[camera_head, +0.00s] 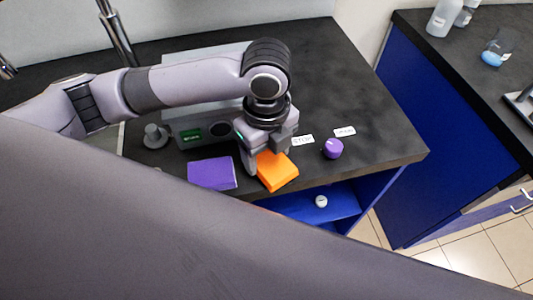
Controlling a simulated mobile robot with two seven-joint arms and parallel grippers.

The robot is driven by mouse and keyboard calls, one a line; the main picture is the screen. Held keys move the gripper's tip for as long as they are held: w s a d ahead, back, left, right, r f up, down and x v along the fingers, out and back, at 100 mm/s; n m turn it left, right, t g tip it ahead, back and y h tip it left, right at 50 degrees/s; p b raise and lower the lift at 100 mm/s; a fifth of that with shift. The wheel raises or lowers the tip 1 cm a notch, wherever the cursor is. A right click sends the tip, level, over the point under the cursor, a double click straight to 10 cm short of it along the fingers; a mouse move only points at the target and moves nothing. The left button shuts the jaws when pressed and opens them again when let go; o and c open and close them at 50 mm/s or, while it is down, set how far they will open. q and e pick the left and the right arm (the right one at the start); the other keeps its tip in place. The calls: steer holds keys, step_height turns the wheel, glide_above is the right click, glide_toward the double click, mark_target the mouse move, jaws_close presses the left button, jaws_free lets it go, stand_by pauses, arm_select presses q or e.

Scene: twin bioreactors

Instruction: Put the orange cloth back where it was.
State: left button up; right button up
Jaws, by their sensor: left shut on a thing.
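The orange cloth (277,171) is a folded, flat block near the front edge of the dark bench top (335,85). My left gripper (262,160) comes down over it from above and is shut on its left, rear part. I cannot tell whether the cloth touches the bench or is held just above it. A purple cloth (211,173) lies to the left of the orange one. My right gripper does not show.
A purple knob (333,148) stands right of the cloth, near small white labels (302,140). A device with a green display (192,134) is behind my gripper. An open blue shelf (318,203) is below the edge. Bottles (444,17) stand on the right bench.

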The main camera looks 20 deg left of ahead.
mark_target(267, 156)
arm_select(q)
steer(key=shift+f, duration=0.55)
steer(key=shift+f, duration=0.1)
steer(key=o, duration=1)
step_height(267, 156, up, 12)
steer(key=shift+p, duration=0.45)
